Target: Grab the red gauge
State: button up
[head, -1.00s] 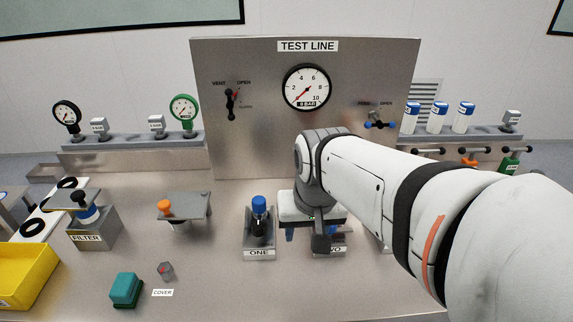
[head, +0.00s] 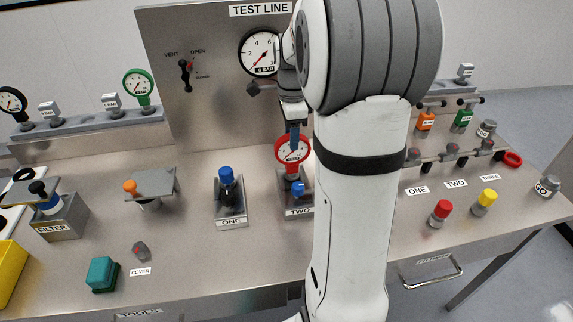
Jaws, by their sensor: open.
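The red gauge (head: 292,150) stands upright at the bay labelled TWO (head: 299,208) on the bench, its white dial facing me. My gripper (head: 294,135) points down right above it, with a blue fingertip overlapping the top of the gauge's rim in the head view. The jaws are open. I cannot tell whether the fingers straddle the rim or touch it. My arm hides the area just right of the gauge.
Bay ONE (head: 229,206), with a blue-capped valve, stands left of the gauge. The test line panel (head: 205,125) rises close behind. A red knob (head: 440,212) and a yellow knob (head: 485,201) stand to the right.

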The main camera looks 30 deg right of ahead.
aim_at(292, 161)
jog(key=f, duration=0.2)
jog(key=f+p, duration=0.1)
jog(key=f, duration=0.2)
jog(key=shift+w+d, duration=0.2)
jog(key=shift+c, duration=0.5)
jog(key=shift+r, duration=0.1)
grip_shut()
jog(key=shift+w+r, duration=0.1)
jog(key=shift+r, duration=0.05)
dwell(0.4)
